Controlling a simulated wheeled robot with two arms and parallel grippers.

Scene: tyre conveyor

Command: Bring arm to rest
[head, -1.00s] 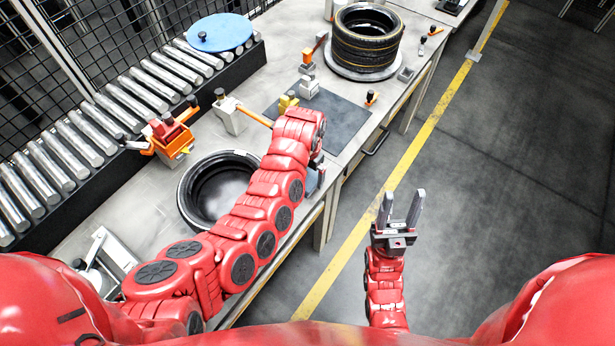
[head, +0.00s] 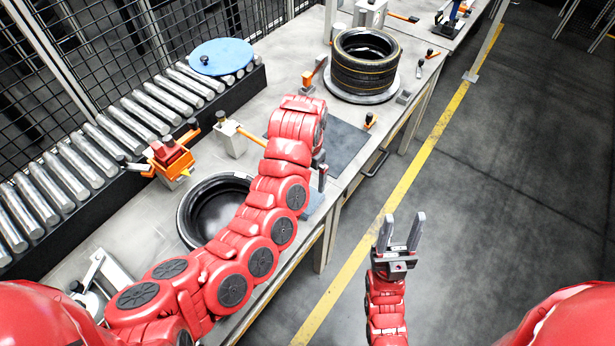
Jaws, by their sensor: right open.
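My left arm reaches in from the left over the worktable (head: 262,82). Its gripper end is mostly hidden behind the arm; only a small grey part shows at the table's front edge, so its jaws cannot be read. My right gripper (head: 401,232) points up over the open floor, right of the table. Its two grey fingers are spread apart with nothing between them. A single tyre (head: 190,212) lies flat on the table, partly covered by my left arm. A stack of tyres (head: 364,72) stands on a round plate further back.
A roller conveyor (head: 110,142) runs along the table's left side, with a blue disc (head: 221,56) at its far end. An orange and red device (head: 169,158) stands beside the rollers. A dark mat (head: 345,143) lies near my left arm. The floor (head: 500,200) at right is clear.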

